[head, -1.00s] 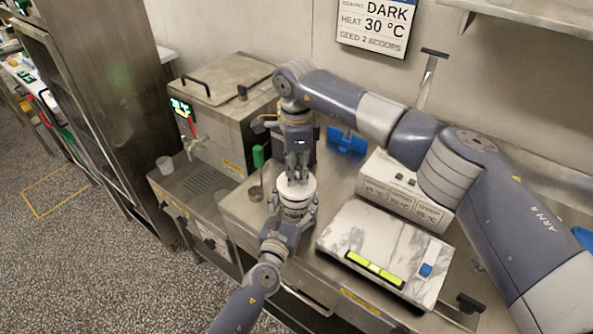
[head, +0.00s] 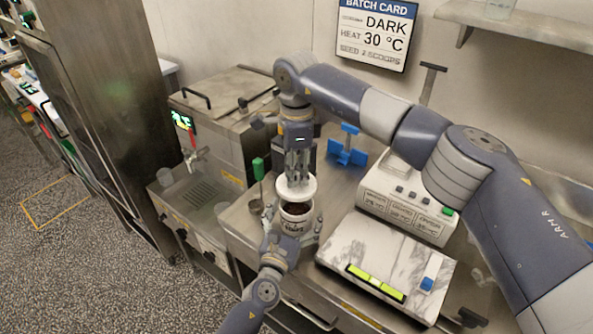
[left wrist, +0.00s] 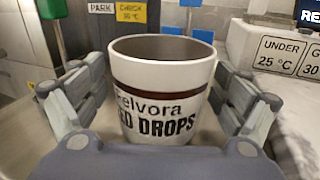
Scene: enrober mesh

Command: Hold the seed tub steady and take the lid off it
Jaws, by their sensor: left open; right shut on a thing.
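The seed tub (head: 296,219), white with a dark band and black lettering, stands upright on the steel worktop; dark contents show through its open top. In the left wrist view the tub (left wrist: 165,95) stands between the fingers of my left gripper (left wrist: 163,100). Those fingers are spread, one each side, with gaps to the wall. In the head view my left gripper (head: 295,230) is low around the tub. The white lid (head: 296,190) is clear of the rim, just above and behind it. My right gripper (head: 297,178) is shut on the lid from above.
A green-handled tool (head: 258,170) stands left of the tub. A blue stand (head: 346,152) is behind to the right. A labelled box (head: 400,205) and a marble slab (head: 370,250) are close on the right. A steel machine (head: 225,110) stands back left.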

